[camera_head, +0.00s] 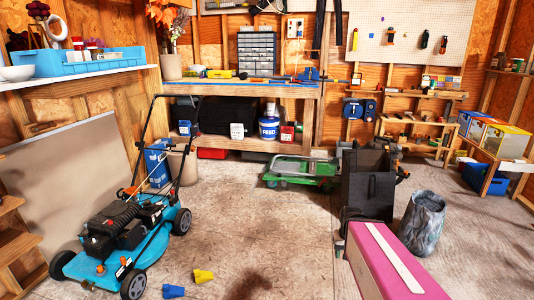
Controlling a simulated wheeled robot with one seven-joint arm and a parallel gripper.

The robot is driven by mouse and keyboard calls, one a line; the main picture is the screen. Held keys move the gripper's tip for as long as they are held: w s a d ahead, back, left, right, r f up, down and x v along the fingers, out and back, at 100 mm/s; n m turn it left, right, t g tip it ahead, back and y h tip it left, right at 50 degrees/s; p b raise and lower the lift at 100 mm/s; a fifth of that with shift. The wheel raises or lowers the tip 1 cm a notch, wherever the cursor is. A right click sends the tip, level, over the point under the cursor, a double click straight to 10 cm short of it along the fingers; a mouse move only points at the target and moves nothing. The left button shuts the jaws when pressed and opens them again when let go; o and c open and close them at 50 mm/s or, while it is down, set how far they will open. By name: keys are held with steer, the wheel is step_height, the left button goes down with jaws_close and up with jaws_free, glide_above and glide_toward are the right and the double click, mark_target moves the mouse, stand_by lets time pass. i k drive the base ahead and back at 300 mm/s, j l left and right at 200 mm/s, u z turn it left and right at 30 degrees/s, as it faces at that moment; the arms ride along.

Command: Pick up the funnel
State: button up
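Two small tapered pieces lie on the floor at the bottom of the head view, in front of the mower. One is yellow (203,276) and one is blue (173,291). Their shape looks like small funnels, but they are too small to tell for sure. They lie a little apart from each other. No other clear funnel shows. My gripper is not in view.
A blue lawn mower (125,235) stands just left of the two pieces. A pink box-like thing (395,265), a grey bin (422,222) and a dark bin (369,183) stand at right. A green cart (300,172) is farther back. The middle floor is clear.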

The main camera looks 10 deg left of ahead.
mark_target(130, 191)
steer(key=i+u, duration=0.2)
steer(key=i, duration=0.4)
steer(key=i+l+u, duration=0.2)
steer(key=i, duration=0.35)
steer(key=i+l+u, duration=0.25)
steer(key=i, duration=0.35)
steer(key=i+j+u, duration=0.15)
steer(key=i+u, duration=0.7)
steer(key=i+l+u, duration=0.2)
steer(key=i+u, duration=0.2)
steer(key=i+l+u, duration=0.4)
steer(key=i, duration=0.15)
steer(key=i+l+u, duration=0.55)
steer(key=i, duration=0.15)
